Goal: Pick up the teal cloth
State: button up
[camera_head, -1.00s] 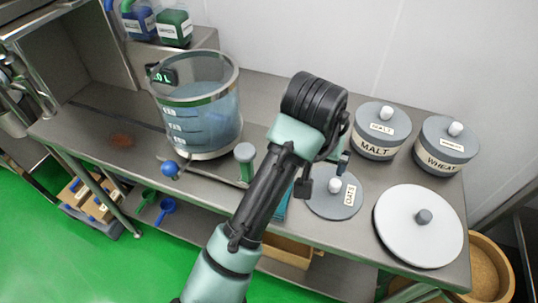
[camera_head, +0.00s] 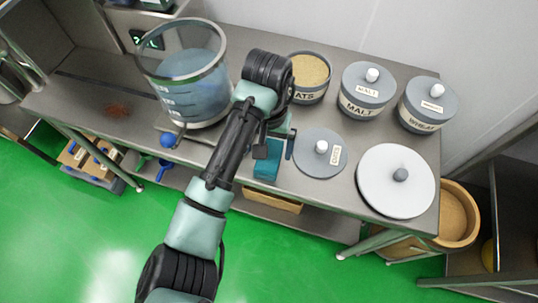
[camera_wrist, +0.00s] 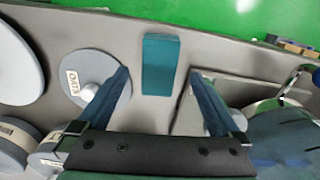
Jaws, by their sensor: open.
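The teal cloth (camera_head: 266,168) is a folded rectangle lying at the front edge of the steel table, partly hidden by my gripper in the head view. In the wrist view the cloth (camera_wrist: 160,65) lies flat, ahead of and between my two fingers. My gripper (camera_head: 274,148) is open above the table, close to the cloth. In the wrist view the gripper (camera_wrist: 159,77) has its fingers spread wide to either side, with nothing held between them.
The oats lid (camera_head: 320,152) lies right of the cloth, with a large white lid (camera_head: 396,181) further right. Behind stand an open oats canister (camera_head: 308,78), a malt canister (camera_head: 368,92) and a wheat canister (camera_head: 427,105). A clear measuring vessel (camera_head: 190,85) stands left.

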jog(key=shift+f, duration=2.75)
jog(key=c, duration=1.4)
jog(key=shift+o, duration=0.2)
jog(key=shift+r, duration=0.15)
notch_tip(320, 180, up, 18)
jog(key=p, duration=0.3)
jog(key=shift+p, duration=0.3)
